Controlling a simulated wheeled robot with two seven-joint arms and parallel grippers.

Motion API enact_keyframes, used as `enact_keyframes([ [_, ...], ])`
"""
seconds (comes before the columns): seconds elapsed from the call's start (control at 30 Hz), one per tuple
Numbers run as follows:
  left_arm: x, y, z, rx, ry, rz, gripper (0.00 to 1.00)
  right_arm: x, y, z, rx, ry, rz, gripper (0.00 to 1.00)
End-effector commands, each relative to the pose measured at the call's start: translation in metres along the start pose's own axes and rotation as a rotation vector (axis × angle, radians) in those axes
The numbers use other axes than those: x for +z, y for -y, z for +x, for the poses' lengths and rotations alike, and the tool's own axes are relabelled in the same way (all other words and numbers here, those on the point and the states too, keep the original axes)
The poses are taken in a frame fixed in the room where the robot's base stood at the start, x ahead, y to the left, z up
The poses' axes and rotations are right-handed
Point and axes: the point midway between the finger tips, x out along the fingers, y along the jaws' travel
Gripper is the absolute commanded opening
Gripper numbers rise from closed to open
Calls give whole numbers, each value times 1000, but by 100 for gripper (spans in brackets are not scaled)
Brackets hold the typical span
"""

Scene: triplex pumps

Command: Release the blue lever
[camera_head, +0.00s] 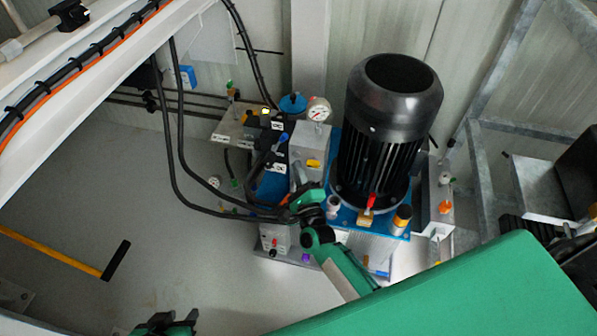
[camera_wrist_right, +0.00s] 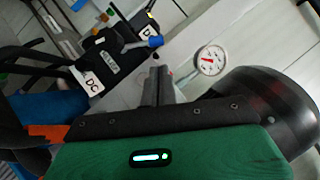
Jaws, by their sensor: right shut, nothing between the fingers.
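The blue lever (camera_head: 284,137) sits on the black valve block in the middle of the head view.
A pressure gauge (camera_head: 318,110) stands right of the block; it also shows in the wrist view (camera_wrist_right: 211,60). A large black motor (camera_head: 388,130) is further right. Black hoses (camera_head: 176,150) hang at the left. Open floor (camera_head: 110,200) lies left.

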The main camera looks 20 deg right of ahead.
Motion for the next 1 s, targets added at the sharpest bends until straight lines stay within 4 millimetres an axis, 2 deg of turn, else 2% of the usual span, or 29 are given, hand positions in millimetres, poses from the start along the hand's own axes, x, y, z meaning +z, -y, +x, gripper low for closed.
enact_keyframes([
  [0.03, 0, 0, 0, 1, -4, 0, 36, 0, 0, 11, -2, 0, 1, 0],
  [0.2, -2, -2, 2, 6, -18, 0, 36, 0, 0, 40, -1, 0, 1, 0],
  [0.4, 0, -6, 5, 15, -23, 1, 36, 0, 0, 62, -1, 0, 0, 0],
  [0.6, 0, -7, 5, 17, -30, 2, 36, 0, 0, 68, 1, -1, 0, 0],
  [1.0, -1, -4, 2, 11, -21, 3, 36, 0, 0, 68, 3, 0, -4, 0],
])
